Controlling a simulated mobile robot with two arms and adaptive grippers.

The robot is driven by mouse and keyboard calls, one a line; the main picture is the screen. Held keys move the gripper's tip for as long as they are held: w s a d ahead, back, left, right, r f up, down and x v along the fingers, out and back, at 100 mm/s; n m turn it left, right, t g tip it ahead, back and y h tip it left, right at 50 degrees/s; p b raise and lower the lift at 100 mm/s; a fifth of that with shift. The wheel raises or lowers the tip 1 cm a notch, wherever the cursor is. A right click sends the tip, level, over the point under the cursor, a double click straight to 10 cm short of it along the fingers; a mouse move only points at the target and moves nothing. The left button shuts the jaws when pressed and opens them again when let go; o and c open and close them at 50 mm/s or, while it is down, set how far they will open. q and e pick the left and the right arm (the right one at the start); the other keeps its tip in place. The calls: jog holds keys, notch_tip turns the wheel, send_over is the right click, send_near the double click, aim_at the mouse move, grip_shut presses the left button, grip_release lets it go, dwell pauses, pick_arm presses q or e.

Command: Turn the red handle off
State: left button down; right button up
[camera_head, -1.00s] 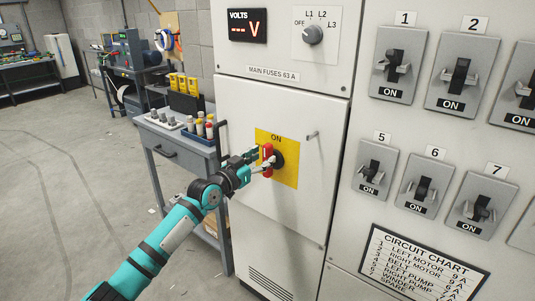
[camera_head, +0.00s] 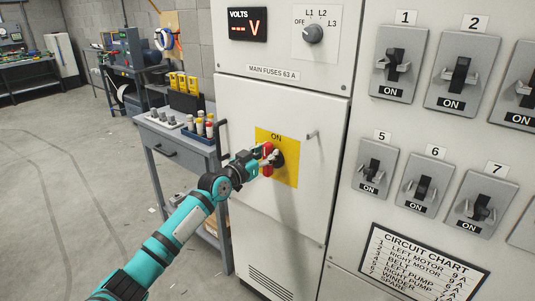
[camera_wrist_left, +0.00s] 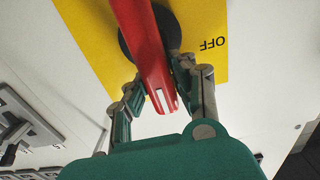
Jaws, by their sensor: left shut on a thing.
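The red handle (camera_head: 267,168) sits on a black round hub on a yellow plate (camera_head: 287,169) on the cabinet door, and stands about upright under the word ON. My left gripper (camera_head: 266,160) is at the handle and covers part of it. In the left wrist view the red handle (camera_wrist_left: 146,50) runs down between the two fingers of my left gripper (camera_wrist_left: 150,95), which is shut on it. The word OFF shows on the yellow plate at the right of that view. My right gripper is in neither view.
A circuit breaker panel (camera_head: 440,130) with several switches marked ON fills the right side. A selector knob (camera_head: 313,34) is above the door, and a small door latch (camera_head: 312,135) is right of the plate. A grey workbench (camera_head: 175,140) stands at the left of the cabinet.

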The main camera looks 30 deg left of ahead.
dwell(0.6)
pick_arm(q)
jog(key=n, duration=0.1)
jog(key=a+n, duration=0.1)
jog(key=n, duration=0.1)
jog(key=n+b, duration=0.1)
jog(key=n, duration=0.1)
jog(key=shift+w+a+f, duration=0.1)
jog(key=shift+a+f, duration=0.15)
jog(key=shift+f, duration=0.05)
jog(key=shift+a+f+n, duration=0.35)
jog(key=shift+f+n, duration=0.15)
jog(key=shift+n, duration=1.65)
jog(key=shift+a+f+n, duration=0.35)
jog(key=shift+f+n, duration=0.2)
jog(key=shift+n, duration=1.55)
jog(key=shift+a+f+n, duration=0.35)
jog(key=shift+f+n, duration=0.15)
jog(key=shift+n, duration=1.65)
jog(key=shift+f, duration=0.1)
jog(key=c, duration=1.1)
grip_release()
